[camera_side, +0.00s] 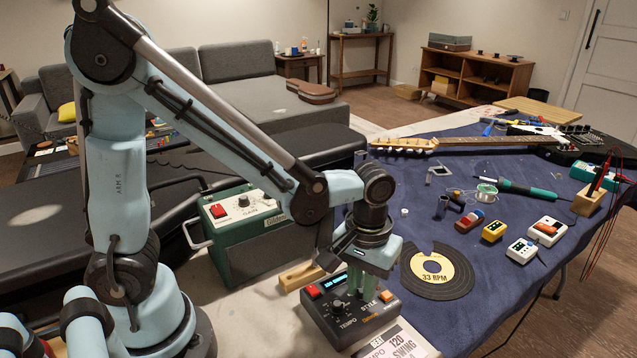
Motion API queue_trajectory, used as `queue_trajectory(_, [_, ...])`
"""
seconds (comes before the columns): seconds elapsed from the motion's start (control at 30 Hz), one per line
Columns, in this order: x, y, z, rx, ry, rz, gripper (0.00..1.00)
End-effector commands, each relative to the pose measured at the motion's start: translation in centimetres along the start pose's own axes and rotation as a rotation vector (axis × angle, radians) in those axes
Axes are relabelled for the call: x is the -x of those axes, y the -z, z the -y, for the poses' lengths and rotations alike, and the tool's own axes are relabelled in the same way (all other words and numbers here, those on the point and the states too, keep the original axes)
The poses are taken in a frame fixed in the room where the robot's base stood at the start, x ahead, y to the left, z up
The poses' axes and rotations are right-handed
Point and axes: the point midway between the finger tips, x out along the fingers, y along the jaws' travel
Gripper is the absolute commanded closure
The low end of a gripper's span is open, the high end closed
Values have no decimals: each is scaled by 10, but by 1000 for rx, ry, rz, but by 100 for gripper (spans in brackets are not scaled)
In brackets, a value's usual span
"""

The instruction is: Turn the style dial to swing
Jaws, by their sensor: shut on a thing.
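The rhythm box (372,319) is a small dark unit with a lit blue display (334,281), a red button at its left and labels reading TEMPO and STYLE. The tempo dial (338,307) is a black knob at the front left of its top. My gripper (361,288) points down onto the box just behind the STYLE label. It is shut on the style dial, which is mostly hidden between the fingers, so I cannot read its setting. A printed card (398,342) in front of the box shows 120 and SWING.
A green amplifier box (240,240) stands behind left, with a wooden block (300,276) beside the rhythm box. A broken record (438,272) lies close on the right. Pedals (494,231), a soldering iron (528,188) and a guitar (480,141) lie farther right on the blue cloth.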

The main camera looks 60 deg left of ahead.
Motion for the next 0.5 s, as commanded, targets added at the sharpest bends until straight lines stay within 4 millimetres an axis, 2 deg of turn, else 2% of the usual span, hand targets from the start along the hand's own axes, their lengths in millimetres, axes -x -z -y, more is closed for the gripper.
queue_trajectory(0.2, [0,0,0,-96,0,0,100])
queue_trajectory(0.5, [0,0,0,-139,0,0,100])
